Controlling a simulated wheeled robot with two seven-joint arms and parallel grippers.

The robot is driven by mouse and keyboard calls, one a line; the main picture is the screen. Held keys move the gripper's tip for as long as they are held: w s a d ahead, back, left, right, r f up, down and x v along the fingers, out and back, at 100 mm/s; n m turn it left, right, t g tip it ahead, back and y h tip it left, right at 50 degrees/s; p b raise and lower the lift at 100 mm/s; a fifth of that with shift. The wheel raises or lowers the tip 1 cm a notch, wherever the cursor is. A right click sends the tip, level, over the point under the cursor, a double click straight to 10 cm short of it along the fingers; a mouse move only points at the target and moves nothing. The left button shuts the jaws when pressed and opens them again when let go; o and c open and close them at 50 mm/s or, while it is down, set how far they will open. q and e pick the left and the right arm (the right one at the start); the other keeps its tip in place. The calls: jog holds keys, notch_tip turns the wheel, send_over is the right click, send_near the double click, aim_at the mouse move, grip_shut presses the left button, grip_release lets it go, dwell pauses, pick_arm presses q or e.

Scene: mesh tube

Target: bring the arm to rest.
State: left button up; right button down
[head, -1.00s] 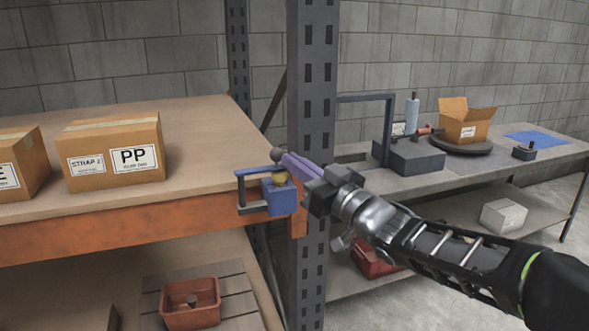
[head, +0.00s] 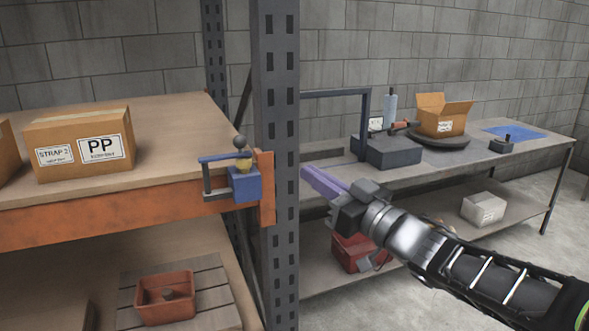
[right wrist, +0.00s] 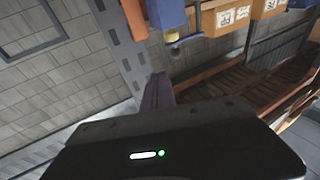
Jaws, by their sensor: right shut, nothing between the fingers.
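My right gripper (head: 322,182) is in the middle of the head view, its purple fingers together and empty. It is in front of the right-hand bench, just right of the dark rack post (head: 277,150). In the right wrist view the purple fingers (right wrist: 157,92) point toward the post and shelves. A blue clamp-like device with a dark ball knob (head: 243,180) is fixed on the orange shelf beam, left of the post and apart from the gripper. My left gripper is not in view.
A cardboard box marked PP (head: 85,150) stands on the upper shelf (head: 170,115). A red bin (head: 166,297) sits below, and another red bin (head: 350,252) is under my right arm. The right bench (head: 465,160) carries an open box (head: 443,118) on a round dark plate.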

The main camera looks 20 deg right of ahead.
jog(key=shift+s+d+f, duration=0.1)
jog(key=shift+s, duration=0.2)
dwell(0.4)
jog(key=w+f+m+g+h, duration=0.2)
jog(key=w+f+h, duration=0.1)
jog(key=f, duration=0.8)
jog(key=w+f+m+g+h, duration=0.2)
jog(key=f, duration=0.9)
jog(key=s+a+f+m+g, duration=0.1)
jog(key=a+f+g, duration=0.1)
jog(key=f, duration=0.5)
jog(key=s+a+f+g, duration=0.1)
jog(key=s+f, duration=0.1)
jog(key=f, duration=0.5)
jog(key=s+a+f+m+g+p, duration=0.1)
jog(key=s+a+f+g, duration=0.2)
jog(key=s+f, duration=0.35)
jog(key=s+a+f+g, duration=0.2)
jog(key=s+a+f, duration=0.15)
jog(key=f, duration=0.65)
jog(key=s+a+f+g, duration=0.3)
jog(key=s+f, duration=0.2)
jog(key=s, duration=0.4)
jog(key=s+a+f+g, duration=0.2)
jog(key=s+f, duration=0.3)
jog(key=s, duration=0.4)
jog(key=shift+a+f+m+g+y+p, duration=0.2)
jog(key=shift+a+m+g+y+p, duration=0.15)
jog(key=shift+a, duration=0.3)
